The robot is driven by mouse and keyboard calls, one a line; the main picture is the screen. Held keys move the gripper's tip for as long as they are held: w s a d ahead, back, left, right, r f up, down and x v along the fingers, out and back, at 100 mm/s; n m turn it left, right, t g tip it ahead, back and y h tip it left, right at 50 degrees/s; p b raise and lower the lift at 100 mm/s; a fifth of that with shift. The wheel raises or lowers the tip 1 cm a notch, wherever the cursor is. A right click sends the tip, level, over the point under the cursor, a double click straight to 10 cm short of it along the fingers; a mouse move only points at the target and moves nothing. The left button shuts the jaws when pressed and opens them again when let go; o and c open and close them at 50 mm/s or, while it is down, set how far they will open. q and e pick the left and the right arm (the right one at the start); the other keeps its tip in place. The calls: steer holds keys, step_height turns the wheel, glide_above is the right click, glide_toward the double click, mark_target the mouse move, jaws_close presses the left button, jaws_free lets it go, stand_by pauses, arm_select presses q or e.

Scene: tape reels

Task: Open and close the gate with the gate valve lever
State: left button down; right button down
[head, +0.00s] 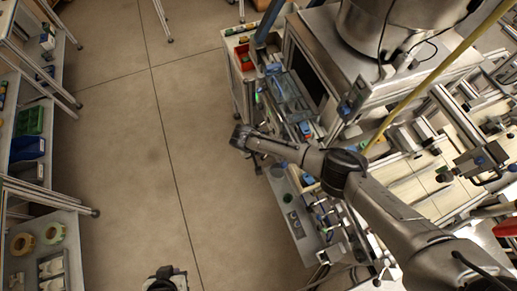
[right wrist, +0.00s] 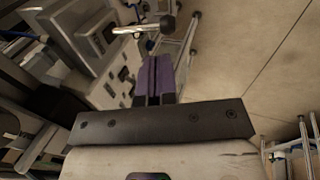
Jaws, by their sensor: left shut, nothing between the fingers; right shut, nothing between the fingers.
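A metal lever rod with a black knob (right wrist: 168,23), which looks like the gate valve lever, shows at the top of the right wrist view. My right gripper (right wrist: 157,62) has purple fingers that are shut and empty. Its tips point toward the rod, just below it in the picture; I see no contact. In the head view my right arm reaches from the lower right to the machine's left side, and the lever cannot be made out there. My left gripper (head: 165,273) is at the bottom edge, partly cut off, shut and away from the machine over the floor.
The steel machine (head: 318,28) and its workbench fill the right of the head view. A red bin (head: 244,60) stands at the bench's far end. Shelves at the left hold a green bin (head: 31,120) and tape reels (head: 53,233). The floor between is clear.

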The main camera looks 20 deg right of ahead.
steer(key=w+a+r, duration=0.1)
steer(key=a+r, duration=0.6)
steer(key=r, duration=0.4)
steer(key=shift+w+a, duration=0.2)
steer(key=shift+a, duration=0.15)
stand_by(0.4)
